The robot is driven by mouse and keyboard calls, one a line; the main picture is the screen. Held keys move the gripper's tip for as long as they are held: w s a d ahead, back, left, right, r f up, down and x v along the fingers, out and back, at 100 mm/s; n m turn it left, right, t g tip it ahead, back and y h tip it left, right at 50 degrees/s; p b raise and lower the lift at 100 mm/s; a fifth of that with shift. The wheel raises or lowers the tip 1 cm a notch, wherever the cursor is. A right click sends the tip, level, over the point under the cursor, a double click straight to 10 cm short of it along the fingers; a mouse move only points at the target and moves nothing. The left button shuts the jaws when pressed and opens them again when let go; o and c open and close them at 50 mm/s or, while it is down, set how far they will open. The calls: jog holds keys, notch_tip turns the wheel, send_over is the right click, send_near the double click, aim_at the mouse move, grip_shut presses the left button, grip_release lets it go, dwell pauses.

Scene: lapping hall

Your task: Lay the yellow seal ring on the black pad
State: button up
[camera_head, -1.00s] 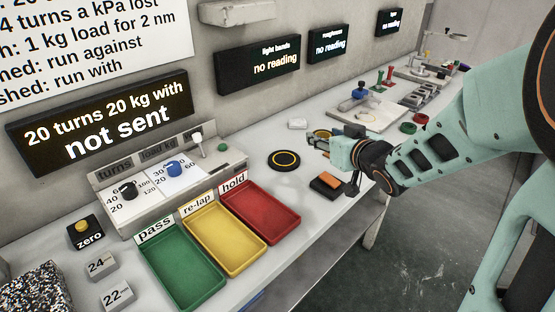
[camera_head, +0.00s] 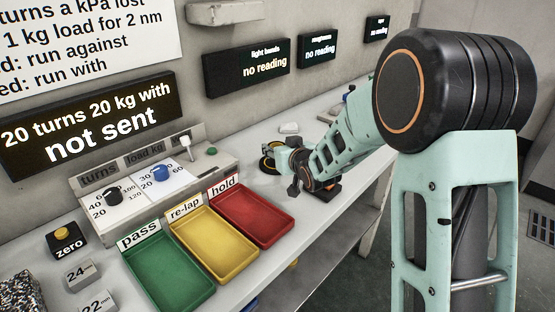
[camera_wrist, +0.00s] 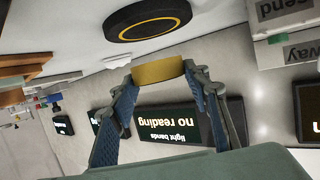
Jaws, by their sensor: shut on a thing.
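The yellow seal ring (camera_wrist: 158,70) is between the fingertips of my gripper (camera_wrist: 160,76) in the wrist view, seen edge-on. The black pad (camera_wrist: 112,34), a round disc with a thin yellow circle, lies on the bench beyond the fingertips, apart from the ring. In the head view my gripper (camera_head: 282,153) is just beside the black pad (camera_head: 267,166) and partly covers it. The held ring is small and hard to make out there.
Green (camera_head: 168,277), yellow (camera_head: 217,251) and red (camera_head: 253,221) trays stand along the bench's front. A control box (camera_head: 156,184) is behind them. An orange-and-black block (camera_head: 327,192) lies under my arm. A small white object (camera_head: 289,128) sits behind the pad.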

jog(key=shift+w+a+f+b, duration=0.15)
jog(key=shift+f+b, duration=0.15)
jog(key=shift+f, duration=1.45)
jog(key=shift+f, duration=0.2)
jog(key=o, duration=1.3)
jog(key=shift+r, duration=0.2)
jog(key=shift+s+r, duration=0.15)
jog(key=shift+s, duration=0.1)
jog(key=p+v, duration=0.1)
jog(key=v, duration=1)
jog(key=shift+s, duration=0.2)
